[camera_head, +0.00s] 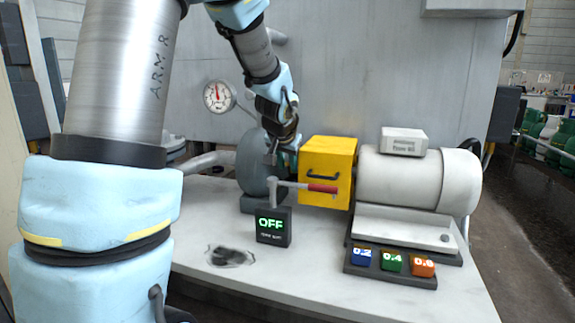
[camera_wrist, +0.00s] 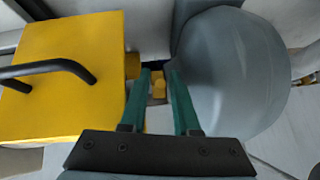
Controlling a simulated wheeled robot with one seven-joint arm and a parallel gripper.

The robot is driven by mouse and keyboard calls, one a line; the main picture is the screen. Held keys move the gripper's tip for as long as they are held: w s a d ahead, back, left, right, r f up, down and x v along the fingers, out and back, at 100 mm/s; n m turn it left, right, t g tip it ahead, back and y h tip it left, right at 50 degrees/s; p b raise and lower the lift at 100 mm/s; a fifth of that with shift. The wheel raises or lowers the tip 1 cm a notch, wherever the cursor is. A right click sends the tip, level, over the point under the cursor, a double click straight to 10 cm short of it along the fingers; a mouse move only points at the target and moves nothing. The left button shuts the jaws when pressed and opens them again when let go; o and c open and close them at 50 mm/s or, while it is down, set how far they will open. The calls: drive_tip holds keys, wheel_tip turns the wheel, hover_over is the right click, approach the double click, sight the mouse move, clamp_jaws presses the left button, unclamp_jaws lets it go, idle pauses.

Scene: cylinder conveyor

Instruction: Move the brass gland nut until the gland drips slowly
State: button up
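The brass gland nut (camera_wrist: 158,86) shows in the wrist view as a small yellow-brown block in the gap between the grey pump casing (camera_wrist: 232,75) and the yellow box (camera_wrist: 65,65). My gripper (camera_wrist: 159,70) has its two teal fingers on either side of the nut, open, with narrow gaps seeming to show beside it. I cannot tell how deep the nut sits between the fingertips. In the head view my gripper (camera_head: 283,160) reaches down between the casing and the yellow box (camera_head: 328,160) and hides the nut. No drip is visible.
A lever with a red handle (camera_head: 322,188) stands in front of the gripper, above a black display (camera_head: 273,226) reading OFF. A dial gauge (camera_head: 217,96) is behind left. A pale motor (camera_head: 400,180) and blue, green and orange buttons (camera_head: 392,262) are right. A dark wet patch (camera_head: 230,257) marks the bench.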

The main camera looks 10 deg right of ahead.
drive_tip(key=v, duration=1)
drive_tip(key=shift+s+r+p, duration=0.25)
drive_tip(key=shift+r+p, duration=0.05)
drive_tip(key=shift+p, duration=0.1)
drive_tip(key=shift+a, duration=0.15)
drive_tip(key=s+a+f+n+g+y+p, duration=0.1)
drive_tip(key=s+a+f+n+g+p, duration=0.1)
drive_tip(key=s+a+f, duration=0.3)
drive_tip(key=s+a+f+n+g+y+p, duration=0.1)
drive_tip(key=s+a+f+n+g+p, duration=0.2)
drive_tip(key=s+a, duration=0.6)
drive_tip(key=a+f+n+p, duration=0.1)
drive_tip(key=a+f+p, duration=0.1)
drive_tip(key=a, duration=0.2)
drive_tip(key=shift+s+g, duration=0.3)
drive_tip(key=shift+s, duration=0.1)
drive_tip(key=shift+a, duration=0.1)
